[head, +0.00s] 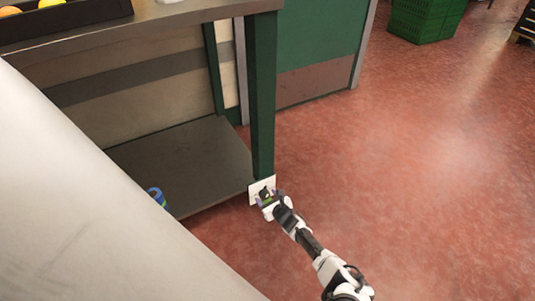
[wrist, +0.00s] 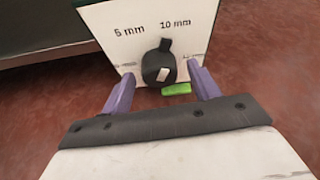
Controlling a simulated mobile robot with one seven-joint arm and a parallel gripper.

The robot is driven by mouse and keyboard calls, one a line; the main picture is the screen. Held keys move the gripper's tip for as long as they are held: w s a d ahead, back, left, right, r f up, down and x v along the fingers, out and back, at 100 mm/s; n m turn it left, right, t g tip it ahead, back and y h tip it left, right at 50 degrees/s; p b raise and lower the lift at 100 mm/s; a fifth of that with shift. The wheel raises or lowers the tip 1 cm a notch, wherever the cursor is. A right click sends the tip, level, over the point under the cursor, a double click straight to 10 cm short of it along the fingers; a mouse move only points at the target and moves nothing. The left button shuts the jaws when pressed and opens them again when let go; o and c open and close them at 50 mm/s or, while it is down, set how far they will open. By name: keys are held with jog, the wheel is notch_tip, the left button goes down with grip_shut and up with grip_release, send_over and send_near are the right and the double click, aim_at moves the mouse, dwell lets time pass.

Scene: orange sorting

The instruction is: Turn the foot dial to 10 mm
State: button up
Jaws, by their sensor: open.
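The foot dial's white plate (wrist: 103,20) fills the top middle of the wrist view, with "5 mm" and "10 mm" printed on it. Smaller print near the fingers is too small to read. The black dial knob (wrist: 150,66) has a dark tab pointing up, near the underside of "10 mm", and a pale mark on its face. My gripper (wrist: 160,73) is open, its purple fingers on either side of the knob; contact cannot be told. In the head view the plate (head: 253,195) is at the foot of the green table leg, with my gripper (head: 267,198) in front of it.
A green bar (wrist: 176,89) shows just below the knob. The green leg (head: 262,100) stands beside a dark lower shelf (head: 185,160) holding a blue-green roll (head: 156,196). A green crate (head: 422,18) is far back. The red floor (head: 430,150) at right is clear.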

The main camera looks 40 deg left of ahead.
jog(key=c, duration=1)
jog(key=shift+m+g, duration=0.4)
jog(key=shift+m, duration=0.1)
jog(key=shift+w, duration=0.1)
jog(key=o, duration=1)
jog(key=shift+d, duration=0.1)
